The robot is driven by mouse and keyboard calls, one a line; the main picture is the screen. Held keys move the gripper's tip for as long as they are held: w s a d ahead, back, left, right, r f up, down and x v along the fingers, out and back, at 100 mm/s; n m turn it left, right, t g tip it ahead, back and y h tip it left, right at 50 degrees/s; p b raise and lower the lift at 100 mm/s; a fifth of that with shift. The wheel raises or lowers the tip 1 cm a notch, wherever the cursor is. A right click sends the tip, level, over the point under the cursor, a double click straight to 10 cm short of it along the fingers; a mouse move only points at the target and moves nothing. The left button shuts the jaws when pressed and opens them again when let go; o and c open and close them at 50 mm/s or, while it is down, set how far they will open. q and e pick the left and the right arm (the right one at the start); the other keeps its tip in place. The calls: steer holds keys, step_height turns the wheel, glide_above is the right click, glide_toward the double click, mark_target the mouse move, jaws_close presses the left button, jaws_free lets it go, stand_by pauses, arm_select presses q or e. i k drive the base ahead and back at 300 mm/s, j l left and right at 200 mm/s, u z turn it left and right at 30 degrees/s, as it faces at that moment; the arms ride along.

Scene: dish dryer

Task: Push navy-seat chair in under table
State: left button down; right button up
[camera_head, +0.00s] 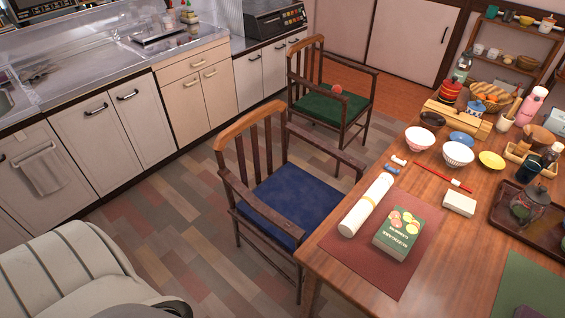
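The navy-seat chair (282,200) stands upright on the floor left of the wooden table (330,265). It has a dark wooden frame, two armrests and a lighter top rail on its backrest. Its back is toward the kitchen cabinets and its open front faces the table. The seat is mostly clear of the table; its front right part reaches close to the table's left edge. The table corner hides some of its lower front. Neither of my grippers is in view.
A green-seat chair (327,107) stands behind it, with a small red ball-like thing (337,89) on it. White cabinets (135,110) run along the left. Tiled floor (165,215) is free between cabinets and chair. A rolled mat (367,205) and book (399,235) lie near the table edge.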

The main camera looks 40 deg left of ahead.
mark_target(284, 210)
steer(key=j+z, duration=0.25)
steer(key=j, duration=0.55)
steer(key=j+z, duration=0.25)
steer(key=j, duration=0.55)
steer(key=k+j+z, duration=0.25)
steer(key=j, duration=0.55)
steer(key=i, duration=0.1)
